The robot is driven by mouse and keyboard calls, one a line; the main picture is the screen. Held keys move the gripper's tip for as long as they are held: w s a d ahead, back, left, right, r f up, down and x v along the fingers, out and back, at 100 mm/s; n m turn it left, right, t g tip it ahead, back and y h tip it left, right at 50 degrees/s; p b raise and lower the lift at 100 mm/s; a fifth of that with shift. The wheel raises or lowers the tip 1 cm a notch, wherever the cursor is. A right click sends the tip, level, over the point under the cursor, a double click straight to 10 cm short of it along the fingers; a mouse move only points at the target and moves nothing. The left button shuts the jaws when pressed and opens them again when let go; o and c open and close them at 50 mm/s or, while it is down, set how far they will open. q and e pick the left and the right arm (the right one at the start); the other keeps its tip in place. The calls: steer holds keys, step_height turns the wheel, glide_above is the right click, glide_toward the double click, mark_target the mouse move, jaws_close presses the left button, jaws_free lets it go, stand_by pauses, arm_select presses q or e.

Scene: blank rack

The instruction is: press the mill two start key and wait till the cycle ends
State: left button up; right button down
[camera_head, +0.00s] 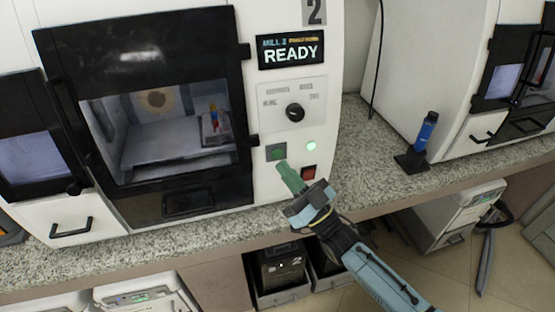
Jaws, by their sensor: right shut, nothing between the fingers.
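Mill two (230,215) stands on the counter, with a "2" at its top and a display (291,52) reading READY. Its dark door (150,25) is closed, and a small blue, red and yellow piece shows in the chamber behind the window. The green start key (276,152) is on the right front panel, above a red key (309,173). A round green light (311,146) is lit beside it. My right gripper (284,166) is shut and empty, its green fingertips just below the green key; I cannot tell if they touch it. My left gripper is not in view.
A black knob (295,112) sits above the keys. A blue cylinder in a black stand (411,161) is on the granite counter (365,180) to the right, before another white machine (425,75). Bins (280,275) stand under the counter.

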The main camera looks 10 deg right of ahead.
steer(key=shift+w, duration=0.65)
steer(key=shift+w+b, duration=0.2)
steer(key=shift+b, duration=0.1)
stand_by(1.4)
steer(key=shift+w, duration=0.25)
steer(key=shift+w+b, duration=0.3)
steer(key=shift+b, duration=0.05)
stand_by(0.6)
steer(key=shift+s+p, duration=0.55)
steer(key=shift+s, duration=0.2)
